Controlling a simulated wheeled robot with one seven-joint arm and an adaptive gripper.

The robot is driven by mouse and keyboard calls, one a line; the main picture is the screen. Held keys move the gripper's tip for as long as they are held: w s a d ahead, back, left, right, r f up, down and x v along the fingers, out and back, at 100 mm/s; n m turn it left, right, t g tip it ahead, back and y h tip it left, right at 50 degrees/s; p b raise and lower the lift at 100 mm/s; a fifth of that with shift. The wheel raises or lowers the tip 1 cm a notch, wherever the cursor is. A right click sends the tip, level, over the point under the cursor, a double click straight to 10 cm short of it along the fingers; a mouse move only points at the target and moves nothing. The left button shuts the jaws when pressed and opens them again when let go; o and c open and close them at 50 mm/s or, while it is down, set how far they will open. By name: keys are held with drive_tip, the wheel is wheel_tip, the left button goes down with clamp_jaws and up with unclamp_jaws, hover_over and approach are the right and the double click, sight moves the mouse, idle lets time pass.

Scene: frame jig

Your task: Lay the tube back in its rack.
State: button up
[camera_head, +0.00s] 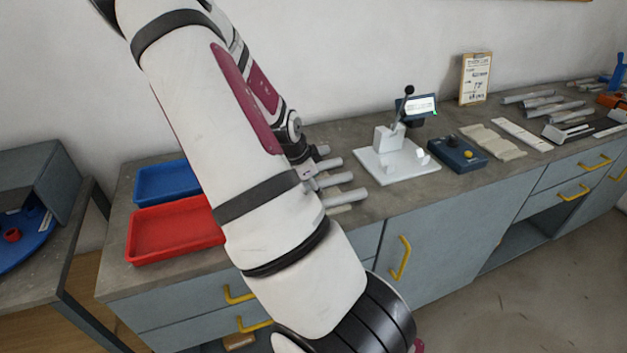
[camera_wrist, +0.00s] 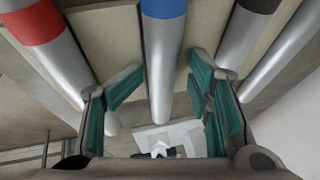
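Several grey metal tubes lie side by side over a pale board (camera_wrist: 208,25) in the wrist view. One has a blue band (camera_wrist: 160,55), one a red band (camera_wrist: 45,45) at left, and one a black band (camera_wrist: 242,38) at right. My gripper (camera_wrist: 165,100) is open, its teal pads spread on either side of the blue-banded tube. I cannot tell whether that tube lies between the pads or beyond them. In the head view, the tube ends (camera_head: 343,197) stick out to the right of my arm, which hides the rest and most of my gripper.
Red (camera_head: 170,232) and blue (camera_head: 165,182) trays stand left of my arm. A white lever press (camera_head: 397,160) and a blue control box (camera_head: 457,154) stand to the right of the tubes. More bars (camera_head: 545,103) lie farther right on the bench. A little bare benchtop lies in front of the press.

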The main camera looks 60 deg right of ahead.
drive_tip(key=shift+r, duration=0.15)
drive_tip(key=shift+w+a+r, duration=0.15)
drive_tip(key=shift+a+r, duration=0.1)
drive_tip(key=shift+r, duration=0.35)
drive_tip(key=s+v, duration=0.1)
drive_tip(key=v, duration=0.9)
drive_tip(key=shift+w+a+r, duration=0.15)
drive_tip(key=shift+w+r, duration=0.05)
drive_tip(key=shift+w, duration=0.25)
drive_tip(key=w+a+r+n+t+y, duration=0.25)
drive_tip(key=a+n, duration=0.25)
drive_tip(key=a, duration=0.5)
drive_tip(key=w+a+r+n+t+y, duration=0.1)
drive_tip(key=w+a+n+y, duration=0.15)
drive_tip(key=a+n, duration=0.55)
drive_tip(key=s+a+r+n+t, duration=0.1)
drive_tip(key=s+a+r+n, duration=0.4)
drive_tip(key=a, duration=0.3)
drive_tip(key=s+a+r+n+t, duration=0.1)
drive_tip(key=s+a+r+n, duration=0.4)
drive_tip(key=a+r+n, duration=0.3)
drive_tip(key=shift+a+n+t, duration=0.3)
drive_tip(key=shift+a+t, duration=0.05)
drive_tip(key=shift+a, duration=0.15)
